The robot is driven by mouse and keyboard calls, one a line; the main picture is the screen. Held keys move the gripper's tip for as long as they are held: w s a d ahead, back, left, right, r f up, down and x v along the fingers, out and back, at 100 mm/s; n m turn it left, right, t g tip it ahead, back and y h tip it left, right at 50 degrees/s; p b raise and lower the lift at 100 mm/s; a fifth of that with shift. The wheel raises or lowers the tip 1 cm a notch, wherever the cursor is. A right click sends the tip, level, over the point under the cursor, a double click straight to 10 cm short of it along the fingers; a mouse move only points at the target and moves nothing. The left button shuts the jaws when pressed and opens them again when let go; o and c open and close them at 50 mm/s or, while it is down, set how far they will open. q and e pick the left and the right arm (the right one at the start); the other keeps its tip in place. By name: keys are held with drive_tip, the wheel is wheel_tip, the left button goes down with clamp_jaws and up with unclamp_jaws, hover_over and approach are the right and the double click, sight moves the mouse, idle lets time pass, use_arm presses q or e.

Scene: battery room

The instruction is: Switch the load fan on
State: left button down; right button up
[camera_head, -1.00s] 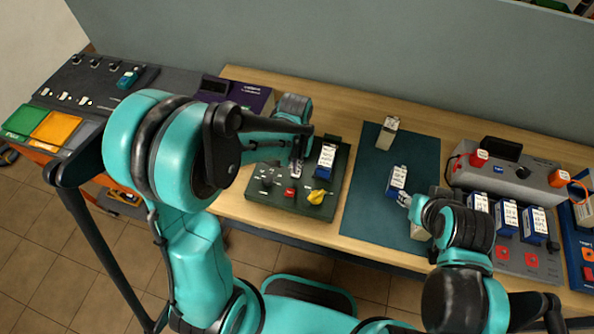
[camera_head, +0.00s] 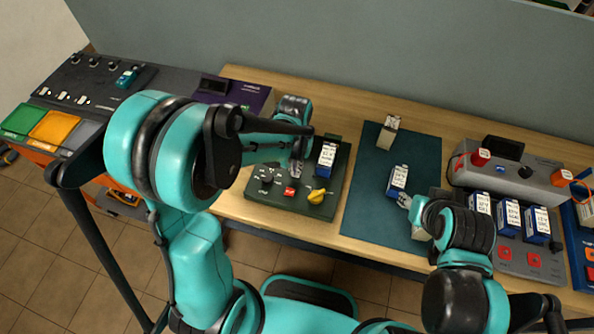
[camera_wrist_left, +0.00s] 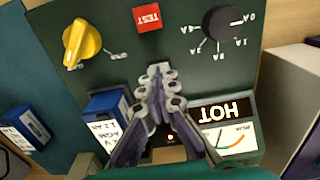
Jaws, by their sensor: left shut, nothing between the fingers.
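The dark green load panel (camera_head: 262,203) lies on the bench, with a yellow rotary knob (camera_head: 317,196), a red TEST button (camera_head: 290,191) and a black dial (camera_wrist_left: 222,22). A blue battery (camera_head: 326,160) stands on its right side. The fingers cover the panel's middle; I cannot identify a fan switch.
My right gripper (camera_head: 407,202) is beside a blue battery (camera_head: 397,180) on the dark teal mat (camera_head: 370,200); its fingers are too small to judge. A grey charger (camera_head: 530,182) with several batteries stands right. Green and orange trays (camera_head: 53,127) are at left.

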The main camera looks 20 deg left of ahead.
use_arm(q)
drive_tip(key=shift+f+b, duration=0.35)
drive_tip(key=shift+f, duration=0.1)
drive_tip(key=shift+r, duration=0.1)
drive_tip(key=shift+r+p, duration=2.65)
drive_tip(key=shift+r, duration=0.85)
drive_tip(key=s+a+r+t+b, duration=0.2)
drive_tip(key=s+t+b, duration=0.1)
drive_tip(key=s+b, duration=0.1)
drive_tip(key=s+a+r+t+b, duration=0.1)
drive_tip(key=s+a+t+b, duration=0.1)
drive_tip(key=s+t+b, duration=0.2)
drive_tip(key=shift+s+a+r+b, duration=0.35)
drive_tip(key=shift+s+b, duration=0.15)
drive_tip(key=shift+s, duration=0.65)
